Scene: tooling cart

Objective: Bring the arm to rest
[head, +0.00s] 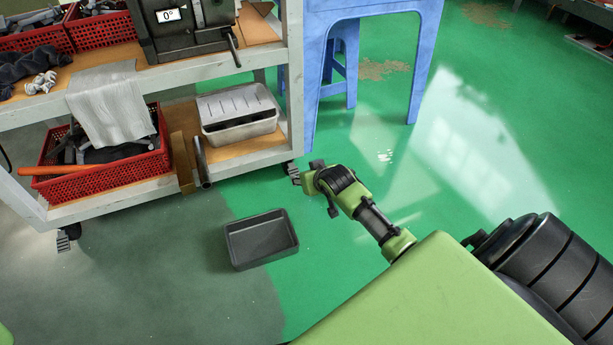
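My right arm comes in from the right, with its green and black wrist over the green floor in front of the cart's right front corner. My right gripper (317,180) is at the far end of that arm, close to the cart's caster in the picture. Its fingers are small and hard to separate from the wrist, so I cannot tell whether they are open or shut. I see no object held in it. My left gripper is out of view.
The tooling cart (215,67) stands at upper left, holding red baskets (105,178), a grey metal tray (238,120) and a machine (187,30). An empty dark bin (261,240) lies on the floor. A blue stool (418,75) stands behind. The floor at right is clear.

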